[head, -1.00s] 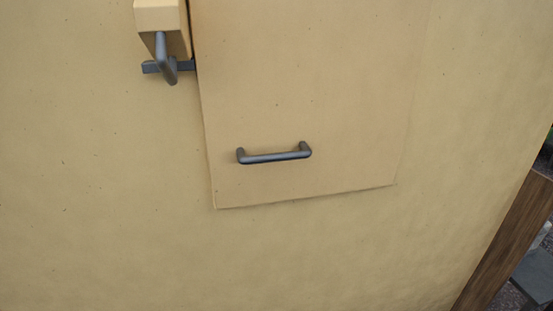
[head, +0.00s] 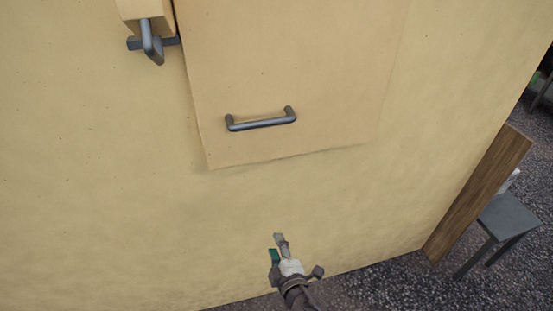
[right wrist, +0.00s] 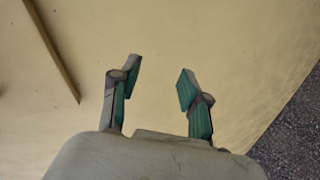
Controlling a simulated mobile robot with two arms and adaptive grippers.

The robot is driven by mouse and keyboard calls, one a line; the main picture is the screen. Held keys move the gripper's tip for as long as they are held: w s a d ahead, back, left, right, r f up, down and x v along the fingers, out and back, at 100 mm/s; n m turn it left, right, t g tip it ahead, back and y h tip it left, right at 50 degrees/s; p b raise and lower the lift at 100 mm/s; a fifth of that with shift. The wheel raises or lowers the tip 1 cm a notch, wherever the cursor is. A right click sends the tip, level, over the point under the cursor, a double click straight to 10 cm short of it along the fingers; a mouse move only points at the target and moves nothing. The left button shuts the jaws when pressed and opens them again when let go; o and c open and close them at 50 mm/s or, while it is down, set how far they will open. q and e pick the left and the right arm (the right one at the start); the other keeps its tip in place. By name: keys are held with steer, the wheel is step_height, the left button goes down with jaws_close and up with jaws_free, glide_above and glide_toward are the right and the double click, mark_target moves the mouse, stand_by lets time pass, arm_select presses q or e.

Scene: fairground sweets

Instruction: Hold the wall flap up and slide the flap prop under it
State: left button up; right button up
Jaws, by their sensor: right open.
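The wall flap (head: 300,65) is a tan panel hanging down flat or nearly flat against the tan wall, with a dark bar handle (head: 261,122) near its lower edge. The flap prop (head: 146,12) seems to be the tan block with a dark grey handle (head: 151,42) at the flap's upper left, on a small dark bracket. My right gripper (head: 277,243) is below the flap in the head view, apart from it and empty. In the right wrist view its two green-padded fingers (right wrist: 158,80) are spread before bare wall. My left gripper is in neither view.
A wooden post or board (head: 478,195) stands at the wall's right end. A grey stool (head: 507,217) is beyond it on dark gravel (head: 385,284). The wall below the flap is clear. A brown strip (right wrist: 50,50) crosses the wrist view's upper left.

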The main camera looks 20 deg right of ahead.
step_height(320, 180, up, 14)
steer(key=w+n+t+p, duration=0.1)
steer(key=w+n+t, duration=0.1)
steer(key=t, duration=0.1)
steer(key=n+t+p, duration=0.1)
steer(key=t+p, duration=0.2)
glide_toward(264, 126)
steer(key=shift+h, duration=0.4)
steer(key=p+x, duration=0.1)
steer(key=x, duration=0.5)
steer(key=shift+w+a+p, duration=0.2)
steer(key=shift+w+p, duration=0.1)
steer(key=shift+w, duration=0.05)
steer(key=shift+x, duration=1)
steer(key=shift+c, duration=0.3)
jaws_close()
